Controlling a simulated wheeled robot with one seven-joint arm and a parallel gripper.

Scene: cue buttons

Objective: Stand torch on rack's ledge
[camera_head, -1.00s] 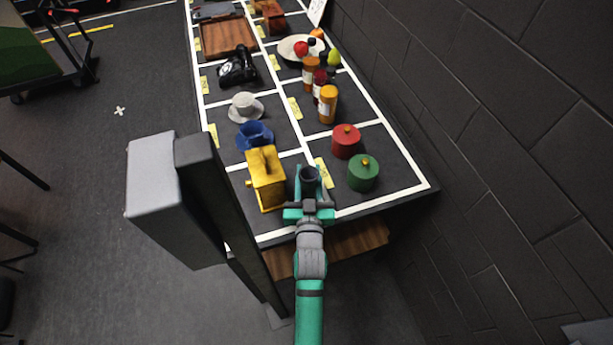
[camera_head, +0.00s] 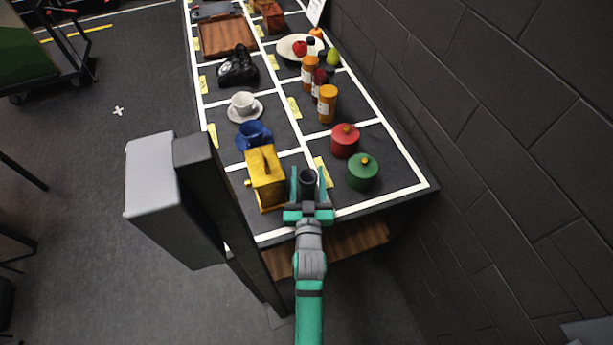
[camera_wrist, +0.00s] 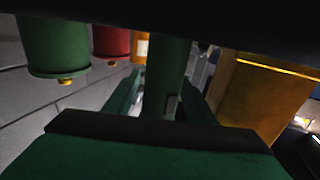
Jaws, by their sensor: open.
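The torch (camera_head: 308,179) shows as a dark round top at the near end of the table. In the wrist view it is a dark green upright cylinder (camera_wrist: 166,75). My gripper (camera_head: 309,180) is open, with one finger on each side of the torch. It looks not clamped on it; its lower end is hidden, so I cannot tell what it rests on.
A green pot (camera_head: 363,174) and a red pot (camera_head: 345,142) stand to the right. A blue cup (camera_head: 254,135), white cup (camera_head: 243,104) and orange bottles (camera_head: 327,106) stand farther back. A brick wall (camera_head: 500,150) bounds the right side.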

